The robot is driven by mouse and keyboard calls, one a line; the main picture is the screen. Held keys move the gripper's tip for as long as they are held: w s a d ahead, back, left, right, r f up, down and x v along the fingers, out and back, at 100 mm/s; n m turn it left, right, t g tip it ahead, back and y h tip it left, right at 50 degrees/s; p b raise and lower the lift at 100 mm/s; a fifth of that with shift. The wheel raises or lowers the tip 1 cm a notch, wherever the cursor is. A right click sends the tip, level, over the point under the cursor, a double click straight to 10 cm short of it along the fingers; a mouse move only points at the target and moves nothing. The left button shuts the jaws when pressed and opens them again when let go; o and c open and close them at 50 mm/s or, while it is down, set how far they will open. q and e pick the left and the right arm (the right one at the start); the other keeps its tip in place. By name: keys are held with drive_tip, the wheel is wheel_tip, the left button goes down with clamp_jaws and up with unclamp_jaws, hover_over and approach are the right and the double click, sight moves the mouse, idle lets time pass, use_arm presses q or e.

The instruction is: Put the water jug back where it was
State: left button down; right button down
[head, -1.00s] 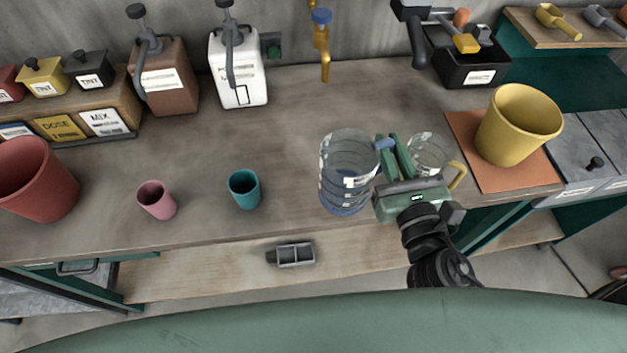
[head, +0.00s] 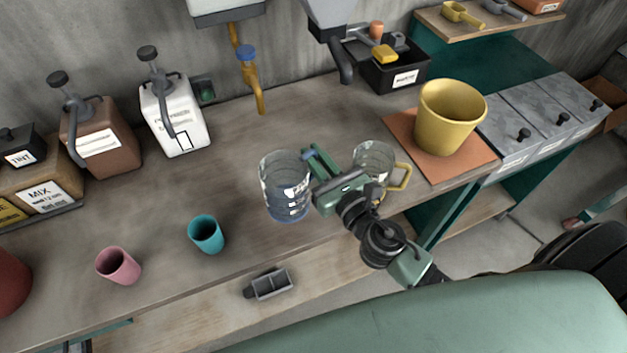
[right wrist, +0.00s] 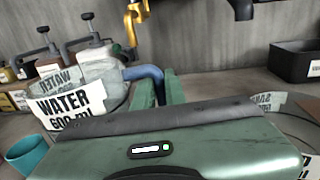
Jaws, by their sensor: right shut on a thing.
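The water jug (head: 285,190) is a clear ribbed vessel with a blue handle and a white label. In the right wrist view its label (right wrist: 68,103) reads "WATER 600 ml". My right gripper (head: 316,158) is shut on the jug's blue handle (right wrist: 147,75), at the jug's right side. The jug is upright over the front-middle of the workbench (head: 235,135); I cannot tell whether its base touches the top. My left gripper is not in view.
A clear jug with a yellow handle (head: 401,177) stands close right of my gripper. A yellow bucket (head: 447,118) sits on an orange mat (head: 403,130). Teal (head: 206,235) and pink (head: 118,266) cups stand left. Bench under the brass tap (head: 254,85) is clear.

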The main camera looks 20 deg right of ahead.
sight(294, 182)
wheel_tip(294, 182, down, 6)
drive_tip(key=b, duration=0.3)
drive_tip(key=shift+r, duration=0.15)
drive_tip(key=shift+f+b, duration=0.35)
drive_tip(key=shift+f, duration=0.15)
drive_tip(key=c, duration=1.5)
unclamp_jaws()
drive_tip(key=shift+o, duration=0.2)
